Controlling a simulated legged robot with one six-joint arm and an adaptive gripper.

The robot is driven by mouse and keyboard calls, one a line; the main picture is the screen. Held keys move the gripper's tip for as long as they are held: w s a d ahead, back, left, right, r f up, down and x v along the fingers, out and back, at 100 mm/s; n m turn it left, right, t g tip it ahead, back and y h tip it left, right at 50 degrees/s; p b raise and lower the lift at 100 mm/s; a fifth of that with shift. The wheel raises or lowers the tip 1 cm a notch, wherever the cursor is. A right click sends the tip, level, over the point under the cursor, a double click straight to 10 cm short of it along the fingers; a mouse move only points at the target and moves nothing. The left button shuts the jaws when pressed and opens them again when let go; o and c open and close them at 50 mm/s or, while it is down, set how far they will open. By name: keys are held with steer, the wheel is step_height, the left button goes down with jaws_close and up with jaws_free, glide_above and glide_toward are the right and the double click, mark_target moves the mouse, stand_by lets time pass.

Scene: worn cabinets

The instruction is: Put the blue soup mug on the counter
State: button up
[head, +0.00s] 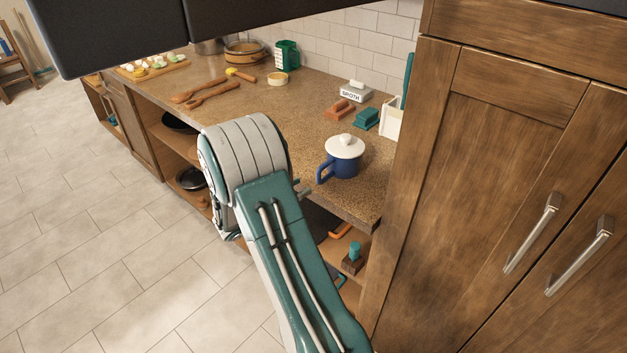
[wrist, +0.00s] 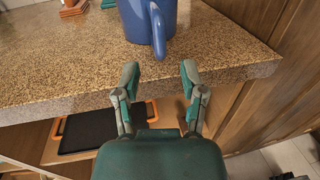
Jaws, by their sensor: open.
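The blue soup mug (head: 340,162) stands upright on the speckled counter (head: 290,110), near its front right corner. It has a white lid with a knob, and its handle points toward the front edge. In the wrist view the mug (wrist: 135,20) is at the top, its upper part cut off, with the handle facing me. My gripper (wrist: 160,72) is open and empty, at the counter's front edge just short of the handle, with a gap between. In the head view my arm hides most of the gripper.
A tall wooden cabinet (head: 490,180) bounds the counter on the right. A broth box (head: 355,91), a brown block (head: 340,109) and a teal block (head: 366,119) sit behind the mug. Open shelves below hold a dark tray (wrist: 88,130).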

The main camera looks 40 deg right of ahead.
steer(key=s+a+r+m+t+y, duration=0.2)
steer(key=s+a+r+m+y, duration=0.3)
steer(key=a, duration=0.4)
steer(key=s+a+r+m+t+y, duration=0.3)
steer(key=s+a+r+m+y, duration=0.2)
steer(key=a, duration=0.5)
steer(key=s+a+r+m+t+y, duration=0.2)
steer(key=s+a+r+m+y, duration=0.3)
steer(key=s+a+y, duration=0.3)
steer(key=shift+s+a+m, duration=0.65)
steer(key=shift+a+m, duration=0.25)
steer(key=shift+a, duration=0.05)
steer(key=shift+w, duration=0.1)
